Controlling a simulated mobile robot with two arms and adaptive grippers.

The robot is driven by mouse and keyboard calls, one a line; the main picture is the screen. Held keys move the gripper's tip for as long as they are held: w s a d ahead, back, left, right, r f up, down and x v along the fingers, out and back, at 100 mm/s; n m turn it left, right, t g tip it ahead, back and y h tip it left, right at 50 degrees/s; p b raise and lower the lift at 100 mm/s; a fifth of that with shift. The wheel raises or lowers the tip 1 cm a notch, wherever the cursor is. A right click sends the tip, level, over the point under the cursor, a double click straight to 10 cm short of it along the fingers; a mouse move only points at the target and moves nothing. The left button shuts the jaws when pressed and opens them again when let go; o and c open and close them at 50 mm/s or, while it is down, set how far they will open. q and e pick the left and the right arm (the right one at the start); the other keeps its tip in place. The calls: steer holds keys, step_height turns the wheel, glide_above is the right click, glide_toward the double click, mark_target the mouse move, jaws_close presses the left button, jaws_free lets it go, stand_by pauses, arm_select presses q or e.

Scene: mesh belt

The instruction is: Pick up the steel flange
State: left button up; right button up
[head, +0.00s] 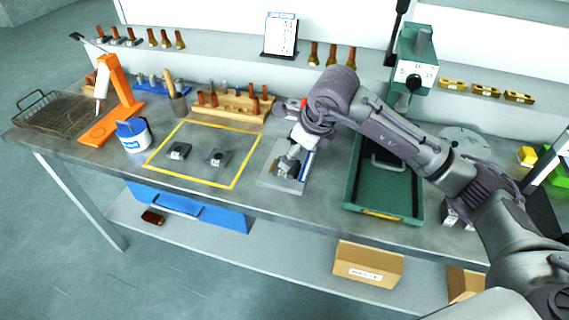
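I cannot make out the steel flange for certain. My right gripper (289,166) points down over a light grey plate or shallow tray (292,185) near the middle of the bench. Its fingers are small and dark here, and I cannot tell whether they are open or hold something. The gripper and wrist hide part of the plate. A round grey disc (462,139) lies at the right behind my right arm, partly covered by it; I cannot tell what it is. My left gripper is not in view.
A yellow-outlined area (238,171) left of my gripper holds two small dark metal parts (178,151) (217,157). A green machine tray (407,205) stands close right. An orange stand (117,92), white-blue tub (132,135) and wooden rack (232,104) are at left and back.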

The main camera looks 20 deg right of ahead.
mark_target(290, 170)
steer(key=x, duration=0.2)
steer(key=shift+w+a+f, duration=0.15)
steer(key=shift+w+f, duration=0.3)
steer(key=shift+f, duration=0.15)
steer(key=p+x, duration=0.2)
steer(key=shift+f, duration=0.35)
steer(key=shift+x, duration=1.05)
steer(key=shift+w+f, duration=0.1)
steer(key=shift+f, duration=0.05)
steer(key=shift+c, duration=1)
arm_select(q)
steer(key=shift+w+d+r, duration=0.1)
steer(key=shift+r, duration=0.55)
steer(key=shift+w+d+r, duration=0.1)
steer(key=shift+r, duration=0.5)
arm_select(e)
jaws_close()
